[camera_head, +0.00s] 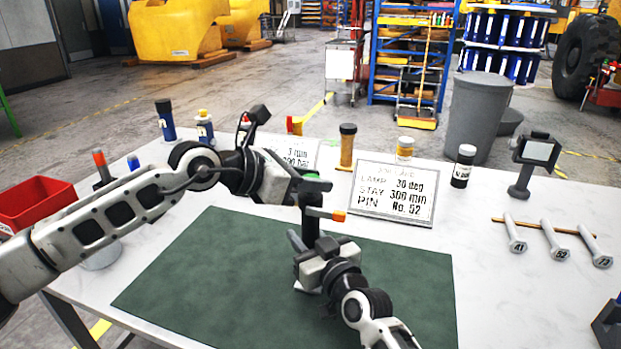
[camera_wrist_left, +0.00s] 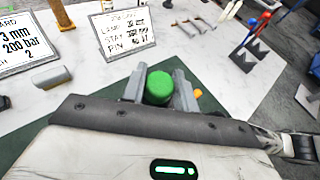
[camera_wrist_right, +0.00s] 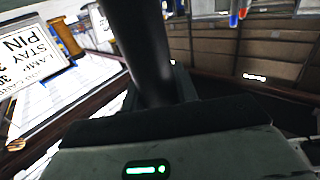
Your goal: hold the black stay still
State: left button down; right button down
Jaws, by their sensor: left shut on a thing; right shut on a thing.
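The black stay (camera_head: 311,228) stands about upright over the green mat (camera_head: 220,275), with a green cap (camera_head: 314,184) at its top and an orange-tipped piece (camera_head: 328,214) sticking out sideways. My left gripper (camera_head: 306,187) is shut around the top, with the green cap (camera_wrist_left: 159,87) between its fingers in the left wrist view. My right gripper (camera_head: 309,244) is shut on the stay lower down. In the right wrist view the dark shaft (camera_wrist_right: 138,45) runs up from between its fingers. The stay's lower end is hidden behind my right gripper.
A sign (camera_head: 394,192) reading lamp, stay and pin stands behind the mat. Bottles and a dark stand (camera_head: 530,165) line the back of the white table (camera_head: 480,265). Numbered pins (camera_head: 557,240) lie at right; a red bin (camera_head: 35,202) is at left. The mat is otherwise clear.

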pick_arm(q)
notch_tip(320, 180, up, 4)
jog(key=shift+r, duration=0.1)
pick_arm(e)
jog(key=shift+f, duration=0.1)
pick_arm(q)
jog(key=c, duration=1.1)
grip_release()
jog(key=v, duration=1.2)
jog(key=shift+a, duration=0.1)
pick_arm(e)
jog(key=c, duration=1)
grip_release()
pick_arm(q)
jog(key=shift+w, duration=0.1)
